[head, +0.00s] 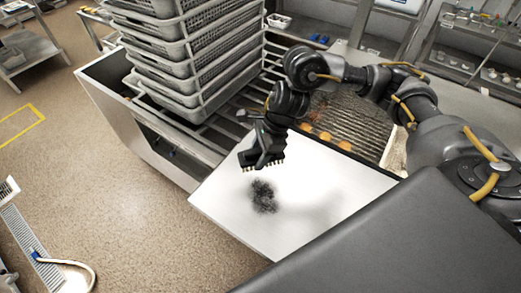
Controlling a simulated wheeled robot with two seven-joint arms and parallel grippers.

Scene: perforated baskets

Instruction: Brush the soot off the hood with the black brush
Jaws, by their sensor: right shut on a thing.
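The white hood surface (312,190) slopes across the middle of the head view. A dark patch of soot (263,196) lies on it, left of its middle. My right gripper (266,150) hangs above the hood's upper left part, just above the soot. It is shut on the black brush (262,163), whose bristles point down at the hood, close to the soot's upper edge. I cannot tell whether the bristles touch the hood. My left gripper does not show.
A stack of grey perforated baskets (190,50) stands on a metal rack at the upper left. A grill-like conveyor (345,118) with orange round items lies behind the hood. Shelves with small goods (475,45) stand at the upper right. Open floor (110,190) lies left.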

